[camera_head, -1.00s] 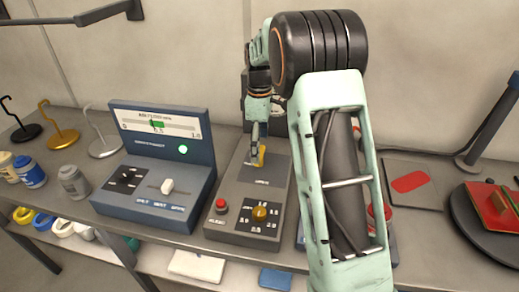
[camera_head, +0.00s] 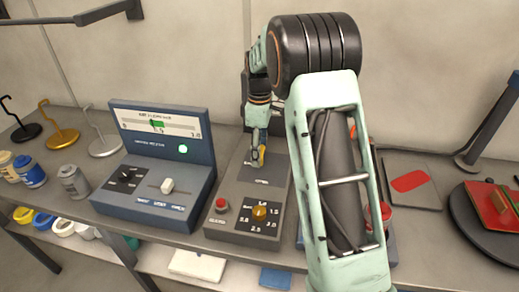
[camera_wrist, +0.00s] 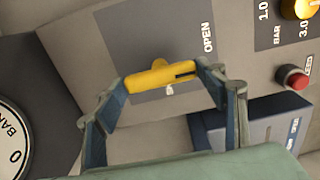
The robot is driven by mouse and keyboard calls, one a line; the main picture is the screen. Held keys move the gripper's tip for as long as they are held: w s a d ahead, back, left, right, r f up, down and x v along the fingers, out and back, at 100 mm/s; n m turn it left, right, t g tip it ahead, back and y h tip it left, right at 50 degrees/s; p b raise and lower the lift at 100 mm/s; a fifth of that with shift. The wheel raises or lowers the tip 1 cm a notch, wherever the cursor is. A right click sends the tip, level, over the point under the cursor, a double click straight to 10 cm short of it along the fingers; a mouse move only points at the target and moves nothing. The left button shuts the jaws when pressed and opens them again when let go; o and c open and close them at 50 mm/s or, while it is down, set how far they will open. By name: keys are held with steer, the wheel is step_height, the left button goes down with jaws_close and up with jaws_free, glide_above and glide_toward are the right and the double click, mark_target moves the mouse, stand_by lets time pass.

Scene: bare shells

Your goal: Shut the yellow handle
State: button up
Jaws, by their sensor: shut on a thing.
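The yellow handle (camera_wrist: 158,77) is a short bar on a round stem, set on a dark grey plate of the grey console. In the wrist view it lies nearly level across the picture. The word OPEN is printed to its right; another label below it is mostly hidden. My gripper (camera_wrist: 166,82) is shut on the handle, with one fingertip at each end of the bar. In the head view the handle (camera_head: 262,156) shows only partly beside my gripper (camera_head: 257,157).
The grey console (camera_head: 224,229) has a red button (camera_head: 221,204) and a yellow knob (camera_head: 260,212) in front of the handle. A blue console (camera_head: 150,205) with a slider stands on the left. A round gauge (camera_wrist: 12,140) is at the wrist view's left edge. My arm hides the area to the right.

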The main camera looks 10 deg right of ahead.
steer(key=m, duration=0.9)
steer(key=shift+p, duration=0.35)
steer(key=m, duration=0.4)
steer(key=shift+m, duration=0.3)
steer(key=shift+m+p, duration=0.3)
steer(key=shift+m, duration=1.8)
steer(key=o, duration=1.2)
steer(key=shift+c, duration=0.2)
steer(key=shift+r, duration=0.1)
